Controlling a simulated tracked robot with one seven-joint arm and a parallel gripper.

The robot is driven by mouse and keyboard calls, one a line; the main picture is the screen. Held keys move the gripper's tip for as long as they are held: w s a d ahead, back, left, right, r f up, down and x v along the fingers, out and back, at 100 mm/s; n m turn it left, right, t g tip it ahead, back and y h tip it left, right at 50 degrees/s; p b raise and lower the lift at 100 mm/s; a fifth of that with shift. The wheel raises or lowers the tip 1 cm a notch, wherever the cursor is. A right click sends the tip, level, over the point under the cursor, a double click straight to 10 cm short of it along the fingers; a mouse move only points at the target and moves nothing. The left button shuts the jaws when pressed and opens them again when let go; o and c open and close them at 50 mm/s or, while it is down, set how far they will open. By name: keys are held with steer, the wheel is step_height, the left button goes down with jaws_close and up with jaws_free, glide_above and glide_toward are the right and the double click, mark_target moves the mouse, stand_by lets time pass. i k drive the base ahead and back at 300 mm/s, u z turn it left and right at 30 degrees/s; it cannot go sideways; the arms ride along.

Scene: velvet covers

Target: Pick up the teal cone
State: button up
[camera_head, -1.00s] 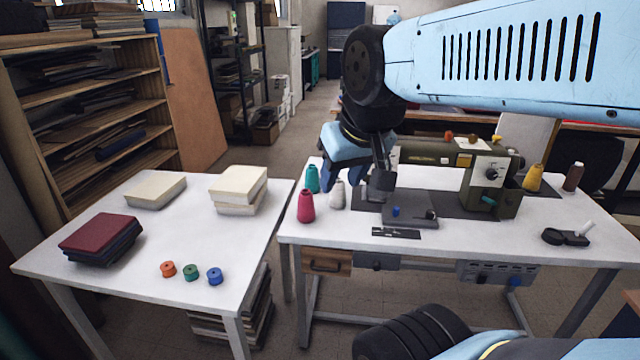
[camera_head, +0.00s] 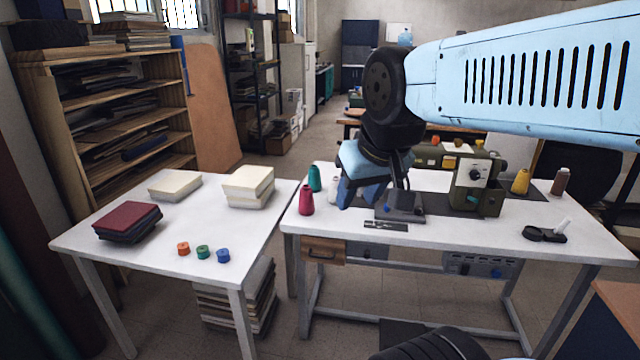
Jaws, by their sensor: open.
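The teal cone (camera_head: 315,179) stands upright at the left back of the right-hand white table (camera_head: 460,238), just behind a crimson cone (camera_head: 306,200). Nothing shows between the fingers, though part of the gripper is turned away and hard to see.
An olive sewing machine (camera_head: 480,185) stands right of my gripper, with a yellow cone (camera_head: 520,182) and a brown cone (camera_head: 560,181) beyond. The left table (camera_head: 170,235) holds books and several small spools. A gap separates the tables.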

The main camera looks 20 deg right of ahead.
mark_target(314, 176)
steer(key=u, duration=0.2)
steer(key=i, duration=0.95)
steer(key=z, duration=0.1)
